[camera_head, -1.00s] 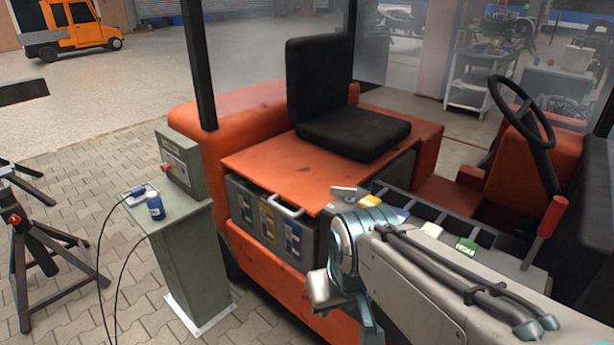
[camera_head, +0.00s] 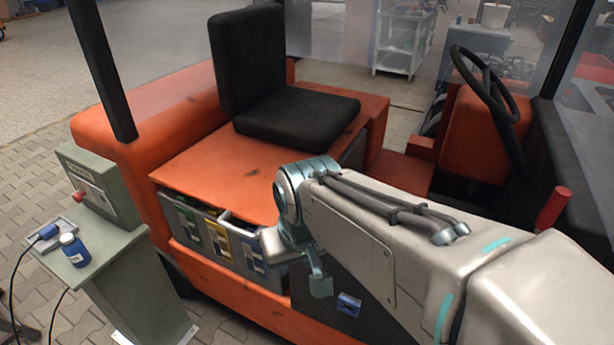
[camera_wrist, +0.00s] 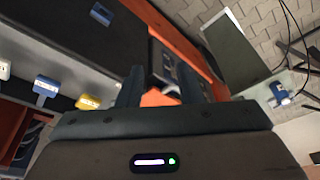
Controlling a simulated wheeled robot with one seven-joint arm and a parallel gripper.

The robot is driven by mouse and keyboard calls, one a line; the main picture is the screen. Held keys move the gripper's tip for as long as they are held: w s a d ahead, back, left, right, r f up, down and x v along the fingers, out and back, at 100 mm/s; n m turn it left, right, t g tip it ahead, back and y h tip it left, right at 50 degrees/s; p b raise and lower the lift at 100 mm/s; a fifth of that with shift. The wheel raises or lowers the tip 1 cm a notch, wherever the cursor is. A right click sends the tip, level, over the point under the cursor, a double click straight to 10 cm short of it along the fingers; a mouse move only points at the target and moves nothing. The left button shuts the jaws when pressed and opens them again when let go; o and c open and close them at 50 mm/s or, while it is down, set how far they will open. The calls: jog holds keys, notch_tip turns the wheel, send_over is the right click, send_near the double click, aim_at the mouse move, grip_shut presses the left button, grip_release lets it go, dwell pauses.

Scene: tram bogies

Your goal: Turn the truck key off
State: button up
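The orange truck (camera_head: 110,125) stands across the head view, with a black seat, a steering wheel (camera_head: 487,85) and a red-handled lever (camera_head: 552,208). I cannot make out its key for certain. Small blue and yellow tagged pieces (camera_wrist: 88,102) show at the left of the wrist view, beside a dark panel. A blue piece (camera_head: 348,304) sits on the truck's dark side panel, and a similar one shows in the wrist view (camera_wrist: 101,13). My gripper (camera_wrist: 163,78) has its two fingers apart with nothing held between them. In the head view my arm hides part of the truck.
A battery tray (camera_head: 215,240) sits open in the truck's side, close to my wrist. A grey-green pedestal (camera_head: 145,290) stands at left, bearing a control box (camera_head: 95,190), a blue bottle (camera_head: 74,250) and a cabled plug (camera_head: 47,232). Paved floor lies beyond it.

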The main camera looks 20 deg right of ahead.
jog(key=w+d+r+m+g, duration=0.1)
jog(key=w+d+r+m, duration=0.15)
jog(key=w+m, duration=0.4)
jog(key=w+d+r+m+g, duration=0.1)
jog(key=w+d+r+m, duration=0.1)
jog(key=w+d+m, duration=0.45)
jog(key=w+d+f+m+g, duration=0.1)
jog(key=w+d+m, duration=0.3)
jog(key=w, duration=0.2)
jog(key=w+d+f+m, duration=0.2)
jog(key=w+d+m, duration=0.1)
jog(key=w+m, duration=0.25)
jog(key=shift+n, duration=0.45)
jog(key=f, duration=1.2)
jog(key=shift+w+d+f, duration=0.15)
jog(key=shift+w+f, duration=0.1)
jog(key=shift+f, duration=0.15)
grip_shut()
